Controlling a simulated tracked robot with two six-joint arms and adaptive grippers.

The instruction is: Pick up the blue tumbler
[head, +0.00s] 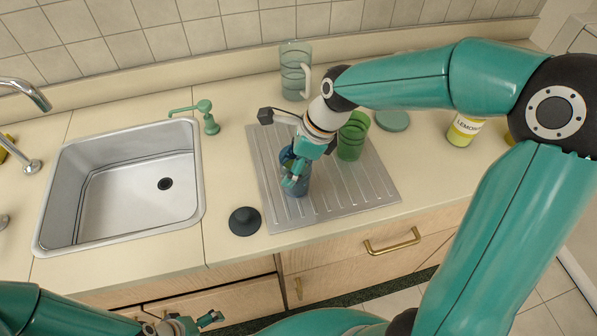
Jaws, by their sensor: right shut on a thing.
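The blue tumbler (299,184) stands on the grey ribbed drainboard (345,196), partly hidden behind my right gripper. My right gripper (293,178) comes down over it from the upper right and is shut on it, near its upper part. It looks upright, and I cannot tell whether its base touches the drainboard. My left gripper (200,322) is low at the bottom left, in front of the cabinet fronts and away from the tumbler. Only its end shows, and its opening is unclear.
A green tumbler (352,138) stands on the drainboard just right of my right gripper. A glass pitcher (294,72) stands behind. A dark round stopper (245,221) lies left of the board, beside the sink (130,190). A lemonade bottle (463,130) and a green disc (392,120) are right.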

